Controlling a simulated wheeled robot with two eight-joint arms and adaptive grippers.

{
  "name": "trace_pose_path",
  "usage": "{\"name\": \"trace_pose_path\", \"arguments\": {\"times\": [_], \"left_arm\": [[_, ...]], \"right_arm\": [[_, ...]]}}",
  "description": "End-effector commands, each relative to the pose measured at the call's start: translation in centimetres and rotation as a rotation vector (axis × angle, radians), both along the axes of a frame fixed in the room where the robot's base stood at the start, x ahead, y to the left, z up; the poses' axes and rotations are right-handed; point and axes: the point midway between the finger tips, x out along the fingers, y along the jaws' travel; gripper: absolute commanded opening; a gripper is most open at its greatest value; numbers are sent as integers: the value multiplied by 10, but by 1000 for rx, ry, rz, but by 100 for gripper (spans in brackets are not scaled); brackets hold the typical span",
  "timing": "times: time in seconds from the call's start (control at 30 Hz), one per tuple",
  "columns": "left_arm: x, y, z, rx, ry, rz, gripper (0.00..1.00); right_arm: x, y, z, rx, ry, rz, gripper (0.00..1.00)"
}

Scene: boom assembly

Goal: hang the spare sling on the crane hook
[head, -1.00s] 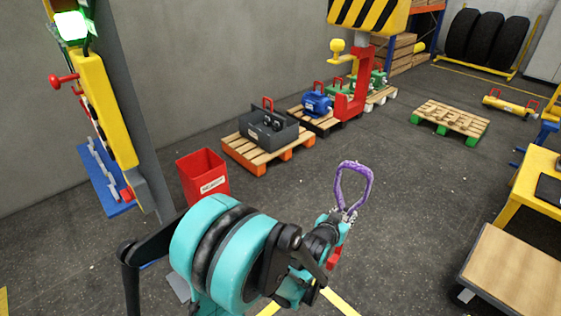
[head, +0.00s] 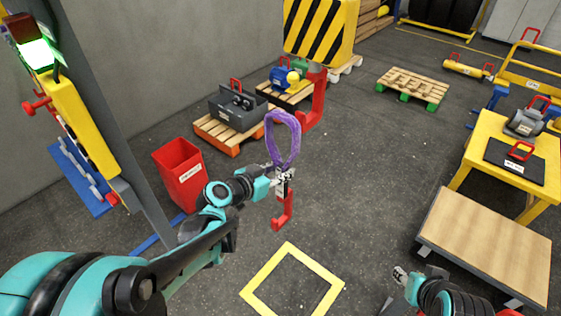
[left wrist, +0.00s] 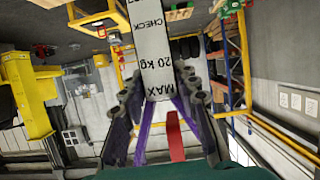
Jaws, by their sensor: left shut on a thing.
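The spare sling is a purple loop (head: 284,140), upright above my left gripper (head: 283,182). My left gripper is shut on the sling's lower end. A small red hook-shaped piece (head: 284,212) hangs below the fingers. In the left wrist view, a white tag (left wrist: 157,60) reading "MAX 20 kg" stands between the fingers, with purple strands (left wrist: 146,128) below it. The crane hook (head: 317,102) is red, under a yellow-and-black striped block (head: 320,30), behind and right of the sling in the picture. Sling and hook look apart. My right gripper (head: 400,274) is at the lower right; its fingers are too small to judge.
A red bin (head: 180,172) stands at the left beside a grey post with a yellow panel (head: 85,125). A pallet with a grey box (head: 236,108) is behind. A yellow table (head: 480,150) and wooden-topped cart (head: 490,240) stand right. The floor around the yellow square (head: 262,293) is clear.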

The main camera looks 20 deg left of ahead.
Motion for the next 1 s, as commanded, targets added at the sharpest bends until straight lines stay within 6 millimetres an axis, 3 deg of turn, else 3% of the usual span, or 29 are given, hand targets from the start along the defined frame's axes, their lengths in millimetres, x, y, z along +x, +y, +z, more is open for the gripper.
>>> {"name": "trace_pose_path", "arguments": {"times": [1.0], "left_arm": [[46, -17, -2, 0, 0, -3, 0]], "right_arm": [[0, 0, -9, 0, 0, 0, 40]]}}
